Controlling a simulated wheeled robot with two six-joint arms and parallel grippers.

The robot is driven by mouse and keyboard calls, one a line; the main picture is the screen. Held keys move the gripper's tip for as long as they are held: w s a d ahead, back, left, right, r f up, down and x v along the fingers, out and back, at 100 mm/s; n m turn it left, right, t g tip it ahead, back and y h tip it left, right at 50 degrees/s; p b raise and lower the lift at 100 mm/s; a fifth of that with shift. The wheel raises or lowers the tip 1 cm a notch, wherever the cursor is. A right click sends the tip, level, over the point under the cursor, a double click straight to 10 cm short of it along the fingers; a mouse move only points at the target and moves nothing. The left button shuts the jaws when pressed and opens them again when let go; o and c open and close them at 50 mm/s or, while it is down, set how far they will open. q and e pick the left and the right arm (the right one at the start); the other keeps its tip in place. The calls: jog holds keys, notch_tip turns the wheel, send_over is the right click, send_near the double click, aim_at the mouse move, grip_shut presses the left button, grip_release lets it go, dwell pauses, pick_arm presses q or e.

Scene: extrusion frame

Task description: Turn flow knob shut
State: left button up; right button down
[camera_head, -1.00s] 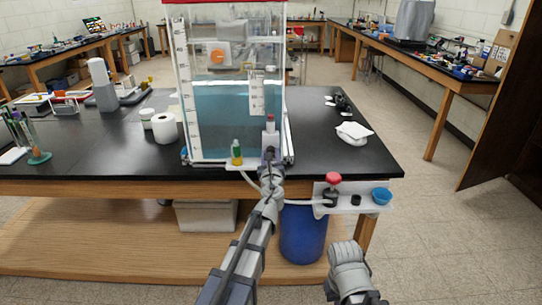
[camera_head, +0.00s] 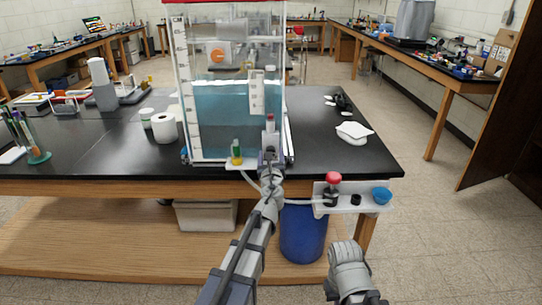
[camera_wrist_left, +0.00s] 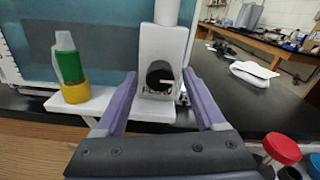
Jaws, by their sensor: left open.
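A white upright block (camera_wrist_left: 160,50) with a dark round knob (camera_wrist_left: 160,76) on its face stands at the front of the tank in the left wrist view. I take this dark knob for the flow knob; a small pale mark shows on it. My left gripper (camera_wrist_left: 162,100) is open, with one purple finger on each side of the block's lower part. I cannot tell whether they touch it. A grey part of my right arm shows at the bottom; no fingers show there.
The clear tank (camera_head: 225,110) holds bluish water. A green and yellow bottle (camera_head: 237,152) stands left of the block. A red-topped knob (camera_head: 333,178) and blue cup (camera_head: 381,195) sit on a white bracket (camera_head: 350,207) at right. A blue bin (camera_head: 302,235) is below.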

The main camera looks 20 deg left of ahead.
pick_arm(q)
jog(key=v, duration=0.7)
jog(key=shift+s, duration=0.4)
jog(key=shift+d, duration=0.15)
jog(key=s+f+n+g+y+p, duration=0.2)
jog(key=s+f+n+g+p, duration=0.5)
jog(key=n, duration=1)
jog(key=s+d+f+n+g+h, duration=0.3)
jog(key=s+d, duration=0.4)
jog(key=s, duration=0.3)
jog(key=s+d+f+n+g+h+p, duration=0.1)
jog(key=s+d+f+n+g+h, duration=0.1)
jog(key=s+d+n+g, duration=0.4)
jog(key=s+d+f+g, duration=0.1)
jog(key=s, duration=0.4)
jog(key=shift+n+g+h+p, duration=0.3)
jog(key=shift+h, duration=0.1)
